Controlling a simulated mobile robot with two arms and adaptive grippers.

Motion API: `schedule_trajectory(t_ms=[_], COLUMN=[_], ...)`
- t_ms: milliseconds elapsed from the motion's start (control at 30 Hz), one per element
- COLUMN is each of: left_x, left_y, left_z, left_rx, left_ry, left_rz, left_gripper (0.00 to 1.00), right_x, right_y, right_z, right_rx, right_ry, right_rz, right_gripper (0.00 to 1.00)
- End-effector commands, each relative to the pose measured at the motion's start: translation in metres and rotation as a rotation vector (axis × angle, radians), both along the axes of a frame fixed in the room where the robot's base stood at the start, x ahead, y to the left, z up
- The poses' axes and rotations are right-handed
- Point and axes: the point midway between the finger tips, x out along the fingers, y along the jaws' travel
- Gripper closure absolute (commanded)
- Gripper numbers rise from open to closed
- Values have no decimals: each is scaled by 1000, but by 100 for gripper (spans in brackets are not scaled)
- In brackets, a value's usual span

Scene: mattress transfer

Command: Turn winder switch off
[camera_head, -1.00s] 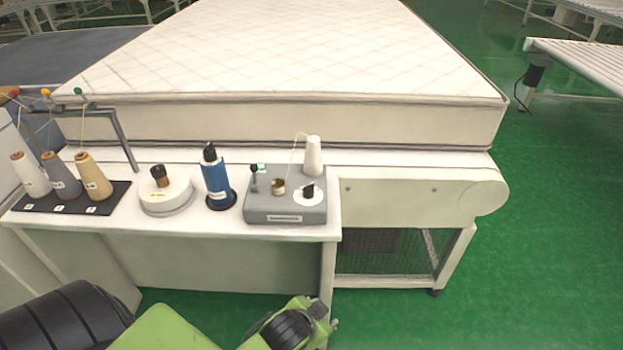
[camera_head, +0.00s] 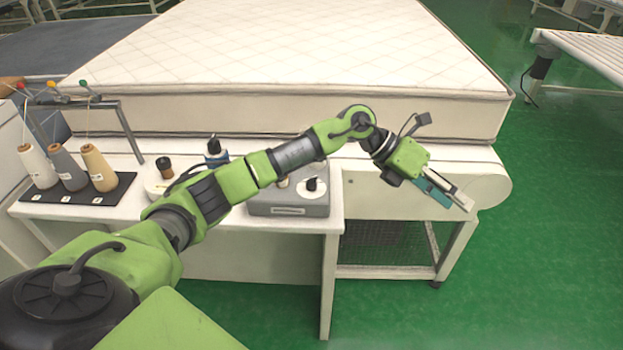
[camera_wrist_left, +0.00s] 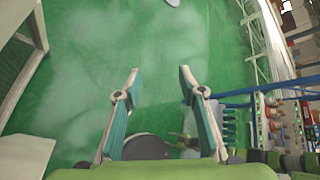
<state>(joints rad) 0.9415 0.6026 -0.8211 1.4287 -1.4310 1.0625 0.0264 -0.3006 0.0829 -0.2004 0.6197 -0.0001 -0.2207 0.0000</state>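The grey winder box (camera_head: 289,210) stands at the right end of the white table. Its black knob on a white disc (camera_head: 312,185) shows at its right; my left arm hides much of its top and back, including the white cone seen there earlier. My left gripper (camera_head: 456,202) is stretched out past the winder, to its right, in front of the white conveyor frame and apart from the winder. In the left wrist view its two fingers (camera_wrist_left: 159,72) are spread with nothing between them, over green floor. My right gripper is not in view.
A rack with several thread cones (camera_head: 63,168) stands at the table's left. The blue bottle (camera_head: 214,148) and the round white base (camera_head: 160,181) are partly behind my left arm. A mattress (camera_head: 290,55) lies behind. Green floor (camera_head: 560,220) is clear at right.

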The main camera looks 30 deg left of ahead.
Motion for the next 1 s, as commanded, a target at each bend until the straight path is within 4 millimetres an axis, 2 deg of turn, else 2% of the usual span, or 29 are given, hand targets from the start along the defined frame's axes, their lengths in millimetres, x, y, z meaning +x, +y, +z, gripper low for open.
schedule_trajectory(t_ms=[33,67,100,167,200,300,400,500,667,767,1000], left_x=[12,15,18,19,17,7,-6,-15,-18,-19,-19], left_y=[40,65,100,153,187,258,304,326,331,331,330], left_z=[-5,-10,-13,-12,-7,10,26,35,26,11,-41], left_rx=[153,243,357,514,604,780,885,935,949,948,946], left_ry=[6,21,47,98,135,233,313,358,374,374,374], left_rz=[-1,-1,4,26,46,101,146,171,176,174,172], left_gripper=[63,63,63,63,63,63,63,63,63,63,63], right_x=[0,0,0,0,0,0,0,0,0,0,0], right_y=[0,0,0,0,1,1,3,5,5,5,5], right_z=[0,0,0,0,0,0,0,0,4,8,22], right_rx=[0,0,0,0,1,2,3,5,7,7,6], right_ry=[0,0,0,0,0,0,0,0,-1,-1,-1], right_rz=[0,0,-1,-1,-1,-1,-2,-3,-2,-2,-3], right_gripper=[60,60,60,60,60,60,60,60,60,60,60])
